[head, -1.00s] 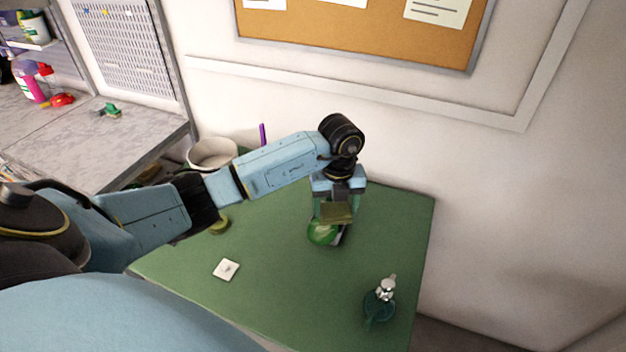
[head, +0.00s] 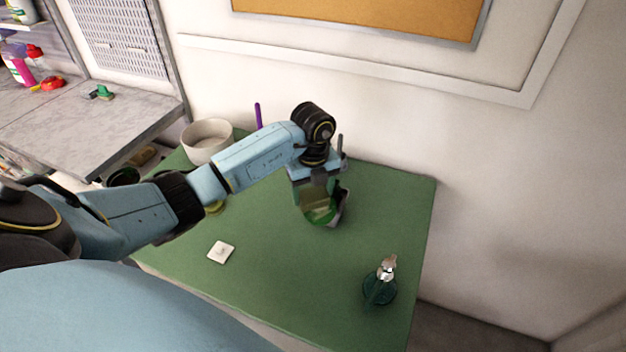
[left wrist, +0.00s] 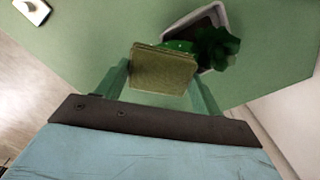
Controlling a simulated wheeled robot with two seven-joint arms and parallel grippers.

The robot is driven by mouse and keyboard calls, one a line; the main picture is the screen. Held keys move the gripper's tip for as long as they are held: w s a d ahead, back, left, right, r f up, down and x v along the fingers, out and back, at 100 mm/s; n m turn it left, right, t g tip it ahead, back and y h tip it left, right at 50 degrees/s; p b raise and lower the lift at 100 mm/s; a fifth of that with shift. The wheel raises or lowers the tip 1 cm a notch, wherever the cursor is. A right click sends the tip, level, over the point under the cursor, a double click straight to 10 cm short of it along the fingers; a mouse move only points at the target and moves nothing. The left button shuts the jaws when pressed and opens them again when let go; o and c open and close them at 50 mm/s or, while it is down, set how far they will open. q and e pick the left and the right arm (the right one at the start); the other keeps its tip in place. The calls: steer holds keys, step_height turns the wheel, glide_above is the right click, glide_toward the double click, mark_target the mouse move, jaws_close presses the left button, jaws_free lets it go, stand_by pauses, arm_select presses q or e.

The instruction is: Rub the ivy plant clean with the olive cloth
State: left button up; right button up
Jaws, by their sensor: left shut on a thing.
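My left gripper (head: 314,198) is shut on the olive cloth (head: 314,202), a flat square pad that also shows between the fingers in the left wrist view (left wrist: 163,70). In the left wrist view the leaves (left wrist: 218,47) lie just beyond and to the right of the cloth. The cloth overlaps the leaves in the head view; I cannot tell whether they touch. The gripper hides part of the plant and pot. My right gripper is not in view.
A teal spray bottle (head: 380,284) stands at the front right of the green table (head: 280,270). A white square (head: 221,252) lies at the front left. A white bowl (head: 207,140) and a purple stick (head: 258,116) are at the back left. A wall borders the table behind.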

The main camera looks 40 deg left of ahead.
mark_target(326, 198)
arm_select(q)
step_height(326, 198, down, 2)
steer(key=shift+f+b, duration=0.1)
steer(key=shift+b, duration=0.55)
steer(key=shift+w+d+f, duration=0.1)
steer(key=shift+d, duration=0.55)
steer(key=shift+w+d+f, duration=0.1)
steer(key=shift+w+d, duration=0.05)
steer(key=shift+d, duration=0.45)
steer(key=shift+w+d, duration=0.15)
steer(key=shift+d, duration=0.4)
steer(key=shift+w+d, duration=0.1)
steer(key=shift+d, duration=0.2)
steer(key=shift+a, duration=0.45)
steer(key=a, duration=0.1)
steer(key=s+a, duration=0.1)
steer(key=a, duration=0.1)
steer(key=shift+a+r, duration=0.15)
steer(key=shift+r, duration=0.15)
steer(key=shift+r+p, duration=0.65)
steer(key=shift+r, duration=0.25)
step_height(326, 198, up, 6)
steer(key=p, duration=0.5)
steer(key=shift+f, duration=0.1)
